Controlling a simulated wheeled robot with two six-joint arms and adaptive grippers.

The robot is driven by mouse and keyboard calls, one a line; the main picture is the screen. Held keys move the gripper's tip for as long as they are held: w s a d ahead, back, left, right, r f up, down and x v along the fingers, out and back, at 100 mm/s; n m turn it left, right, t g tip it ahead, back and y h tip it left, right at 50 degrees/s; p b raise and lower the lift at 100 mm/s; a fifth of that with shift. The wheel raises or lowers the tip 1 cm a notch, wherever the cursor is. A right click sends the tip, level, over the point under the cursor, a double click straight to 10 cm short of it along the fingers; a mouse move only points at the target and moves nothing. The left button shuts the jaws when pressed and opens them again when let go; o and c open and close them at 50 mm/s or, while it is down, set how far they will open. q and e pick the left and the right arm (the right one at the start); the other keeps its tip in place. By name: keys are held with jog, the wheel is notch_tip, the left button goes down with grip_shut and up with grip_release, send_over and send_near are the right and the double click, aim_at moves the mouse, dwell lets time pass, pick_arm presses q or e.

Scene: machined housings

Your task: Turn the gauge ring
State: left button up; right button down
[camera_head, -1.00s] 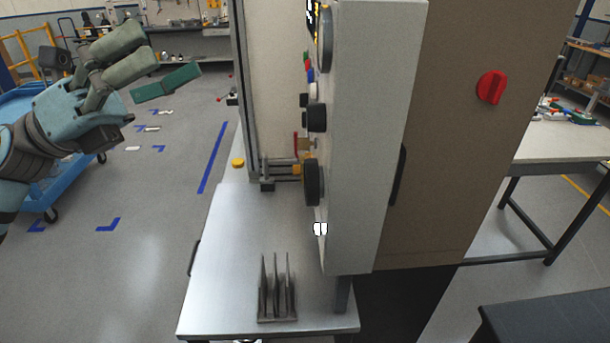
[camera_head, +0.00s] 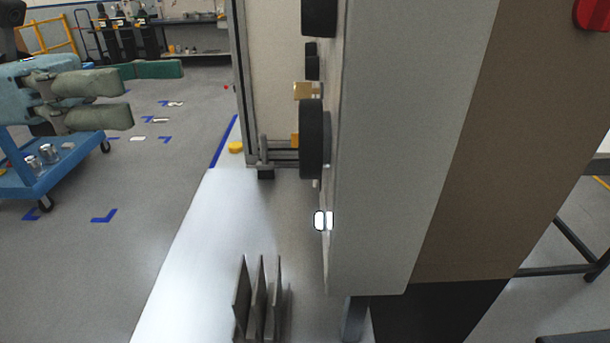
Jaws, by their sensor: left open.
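The grey cabinet panel (camera_head: 395,150) is seen almost edge-on, so its controls show only in profile. A large thick black round part (camera_head: 313,140) stands out from its left face; it may be the gauge ring, but I cannot tell for sure. Another black round part (camera_head: 318,16) is cut by the top edge, with a smaller black knob (camera_head: 312,62) below it. My left gripper (camera_head: 125,95) is at the upper left, open and empty, its green fingers pointing right. It is well apart from the panel. My right gripper is not in view.
A light metal table (camera_head: 195,260) lies below the panel, with an upright finned holder (camera_head: 258,300) on it. A red knob (camera_head: 592,12) is at the upper right. A blue cart (camera_head: 70,175) stands at the left.

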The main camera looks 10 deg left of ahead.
pick_arm(q)
notch_tip(320, 180, down, 6)
jog(key=b, duration=0.4)
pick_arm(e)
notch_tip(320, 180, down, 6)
pick_arm(q)
jog(key=p, duration=0.6)
send_near(300, 134)
jog(key=w, duration=0.3)
jog(key=p+x, duration=0.1)
jog(key=x, duration=0.2)
jog(key=f+p+x, duration=0.1)
jog(key=x, duration=0.2)
jog(key=p+x, duration=0.1)
jog(key=x, duration=0.2)
jog(key=shift+w+d+f+p, duration=0.1)
jog(key=shift+w+f+p, duration=0.1)
jog(key=shift+f+p, duration=0.2)
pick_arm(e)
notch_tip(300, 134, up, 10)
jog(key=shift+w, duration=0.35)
pick_arm(q)
jog(key=shift+c, duration=0.4)
